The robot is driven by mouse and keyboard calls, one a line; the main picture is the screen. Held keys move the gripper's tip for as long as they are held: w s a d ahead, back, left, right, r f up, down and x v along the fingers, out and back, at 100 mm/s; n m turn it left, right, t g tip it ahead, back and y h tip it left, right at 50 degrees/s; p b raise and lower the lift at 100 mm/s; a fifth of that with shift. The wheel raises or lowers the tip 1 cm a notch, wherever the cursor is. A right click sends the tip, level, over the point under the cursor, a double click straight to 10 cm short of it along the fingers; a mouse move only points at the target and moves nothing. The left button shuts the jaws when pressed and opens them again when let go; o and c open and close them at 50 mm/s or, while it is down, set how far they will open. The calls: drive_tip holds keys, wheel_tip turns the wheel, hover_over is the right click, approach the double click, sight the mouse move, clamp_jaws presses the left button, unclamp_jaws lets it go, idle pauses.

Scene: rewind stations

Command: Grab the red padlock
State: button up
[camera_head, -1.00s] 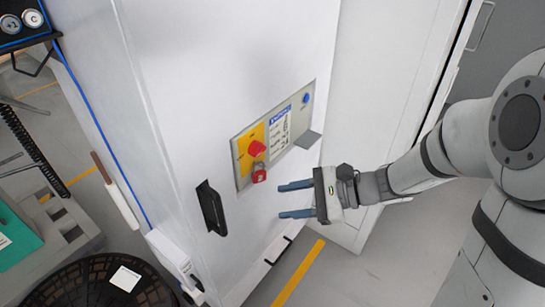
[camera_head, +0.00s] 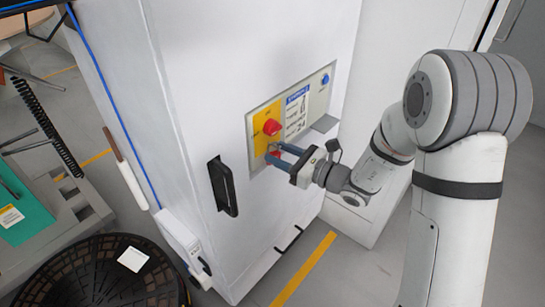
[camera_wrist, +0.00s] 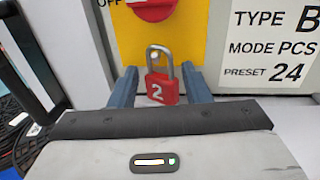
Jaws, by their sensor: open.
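The red padlock (camera_wrist: 161,90) has a silver shackle and a white "2". In the wrist view it hangs upright below the red rotary knob (camera_wrist: 152,8) on the yellow plate, between my two open blue fingers. In the head view the padlock (camera_head: 274,154) is mostly hidden by my fingers, below the red knob (camera_head: 272,127). My gripper (camera_head: 278,155) is open at the control panel, with one finger on each side of the padlock. I cannot tell whether either finger touches it.
The panel (camera_head: 318,98) sits on a white cabinet (camera_head: 190,90) with a small grey ledge (camera_head: 325,123) at its lower right. A black handle (camera_head: 222,186) stands out to the left of my gripper. A black reel (camera_head: 85,275) lies at lower left.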

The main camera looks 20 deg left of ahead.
drive_tip(key=shift+w+a, duration=0.1)
drive_tip(key=shift+a, duration=0.4)
drive_tip(key=c, duration=0.6)
